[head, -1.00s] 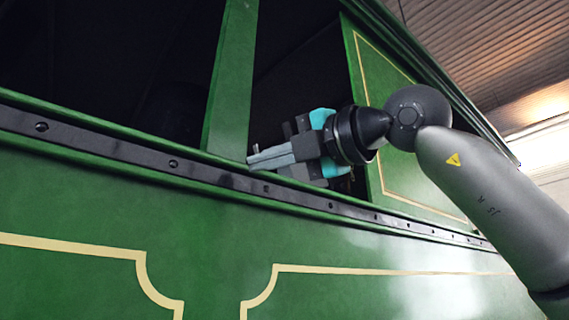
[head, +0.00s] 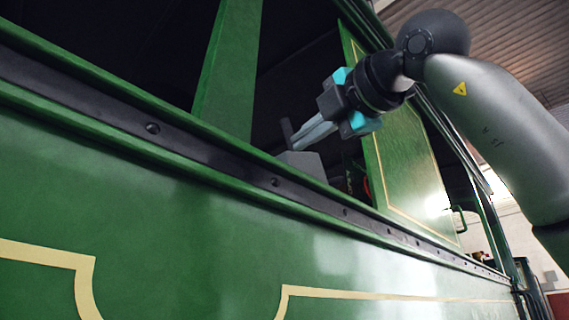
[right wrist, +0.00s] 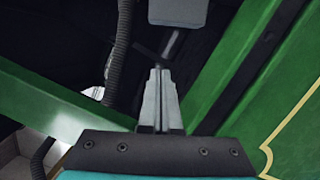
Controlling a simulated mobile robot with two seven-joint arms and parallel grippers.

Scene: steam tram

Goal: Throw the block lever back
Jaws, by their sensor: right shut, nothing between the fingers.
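A grey box (head: 303,163) stands in the cab's window opening, just inside the green side. The right wrist view shows a grey box (right wrist: 178,12) at the top edge. A short grey rod (right wrist: 172,43) with a dark bar (right wrist: 147,52) lies between it and my fingertips; this looks like the block lever. A dark upright piece (head: 286,131) shows beside the fingertips in the head view. My right gripper (head: 298,142) is shut and empty, pointing down and left, close to the lever. I cannot tell if they touch. My left gripper is out of view.
The green cab side has a dark riveted rail (head: 152,128) below the opening. A green post (head: 228,75) stands left of my gripper and a green panel (head: 405,160) right of it. A ribbed hose (right wrist: 118,45) hangs inside. The interior is dark.

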